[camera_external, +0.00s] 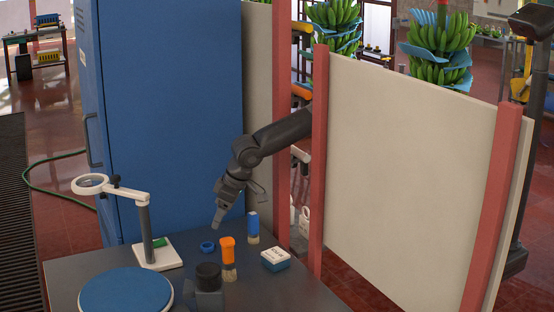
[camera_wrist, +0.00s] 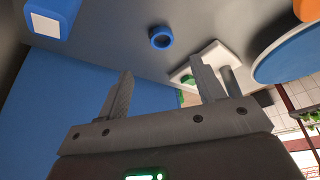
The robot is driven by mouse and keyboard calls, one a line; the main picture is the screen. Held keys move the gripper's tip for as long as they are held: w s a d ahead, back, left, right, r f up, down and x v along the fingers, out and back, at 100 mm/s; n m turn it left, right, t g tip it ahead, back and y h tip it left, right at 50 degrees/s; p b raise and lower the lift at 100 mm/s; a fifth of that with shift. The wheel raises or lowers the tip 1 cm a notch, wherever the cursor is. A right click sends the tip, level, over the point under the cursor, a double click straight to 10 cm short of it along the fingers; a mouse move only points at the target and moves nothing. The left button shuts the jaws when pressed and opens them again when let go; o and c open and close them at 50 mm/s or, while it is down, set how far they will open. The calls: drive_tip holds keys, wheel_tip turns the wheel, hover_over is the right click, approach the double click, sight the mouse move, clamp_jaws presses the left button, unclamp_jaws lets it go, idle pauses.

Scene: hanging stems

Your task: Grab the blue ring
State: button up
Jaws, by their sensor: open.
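The blue ring (camera_external: 207,249) lies flat on the dark grey table, near its back edge beside the blue cabinet. It also shows in the wrist view (camera_wrist: 160,47), above the gap between the two fingers. My gripper (camera_external: 216,224) hangs above the table, just above and slightly right of the ring in the external view. In the wrist view my gripper (camera_wrist: 161,70) has its fingers spread, with nothing between them. The ring is apart from both fingers.
An orange-handled brush (camera_external: 227,253), a blue-handled brush (camera_external: 252,226) and a small box (camera_external: 275,261) stand right of the ring. A magnifier stand (camera_external: 145,222) is left, a blue round turntable (camera_external: 126,292) in front. The tall blue cabinet (camera_external: 175,110) stands behind.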

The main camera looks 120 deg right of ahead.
drive_tip(key=x, duration=1)
drive_tip(key=shift+w, duration=0.1)
drive_tip(key=shift+c, duration=0.2)
drive_tip(key=c, duration=1)
